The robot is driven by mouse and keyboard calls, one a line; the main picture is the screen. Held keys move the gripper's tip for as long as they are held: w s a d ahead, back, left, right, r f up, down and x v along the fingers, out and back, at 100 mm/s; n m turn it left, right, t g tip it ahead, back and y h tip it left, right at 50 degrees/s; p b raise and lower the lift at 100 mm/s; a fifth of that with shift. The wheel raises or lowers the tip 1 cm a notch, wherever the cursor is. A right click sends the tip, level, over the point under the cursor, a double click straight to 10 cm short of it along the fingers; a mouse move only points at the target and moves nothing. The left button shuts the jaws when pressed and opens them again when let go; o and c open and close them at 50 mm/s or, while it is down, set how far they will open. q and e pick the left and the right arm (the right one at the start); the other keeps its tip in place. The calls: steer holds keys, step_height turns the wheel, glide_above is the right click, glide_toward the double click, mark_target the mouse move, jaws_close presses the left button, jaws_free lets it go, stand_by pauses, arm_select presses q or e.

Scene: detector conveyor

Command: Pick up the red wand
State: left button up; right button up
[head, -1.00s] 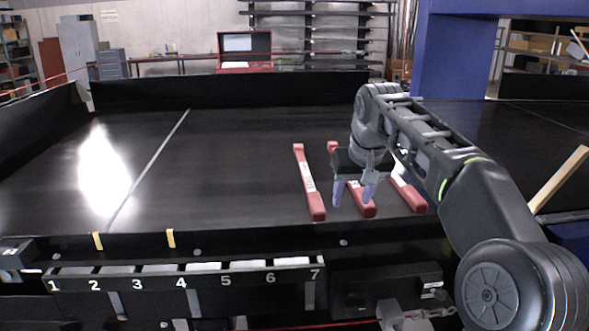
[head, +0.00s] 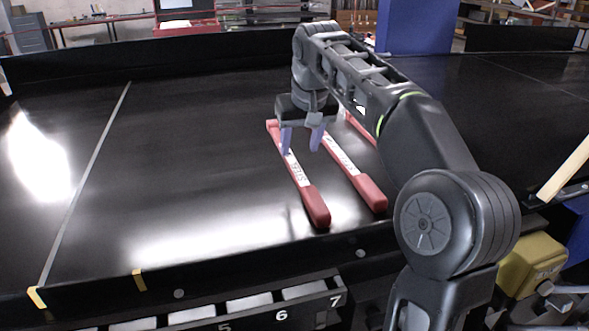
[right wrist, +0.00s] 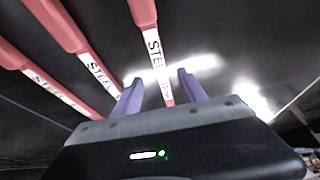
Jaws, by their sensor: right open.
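Three red wands with white "STEEL" labels lie side by side on the black conveyor belt. The left wand (head: 307,193) lies nearest the open belt, the middle wand (head: 362,183) beside it, and the right wand (head: 358,128) is mostly hidden behind my right arm. My right gripper (head: 301,147) is open, pointing down near the far part of the left wand. In the right wrist view, one wand (right wrist: 145,14) runs between the two fingers (right wrist: 160,90), with no visible grip on it. The other two wands lie left of it there. My left gripper is out of view.
The belt (head: 180,160) is clear left of the wands. A black rail with numbered slots (head: 250,305) runs along the front edge. A yellow part (head: 530,262) and a wooden bar (head: 566,170) are at the right. A low black wall bounds the back.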

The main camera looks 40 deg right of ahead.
mark_target(296, 168)
steer(key=shift+x, duration=1.2)
steer(key=shift+w+f+p, duration=0.15)
steer(key=shift+f+p, duration=0.2)
steer(key=shift+f, duration=0.15)
steer(key=p+x, duration=0.1)
steer(key=x, duration=0.2)
steer(key=shift+d+f, duration=0.2)
steer(key=shift+f, duration=0.05)
steer(key=shift+w+f, duration=0.15)
steer(key=shift+f, duration=0.2)
jaws_close()
steer(key=shift+r, duration=0.1)
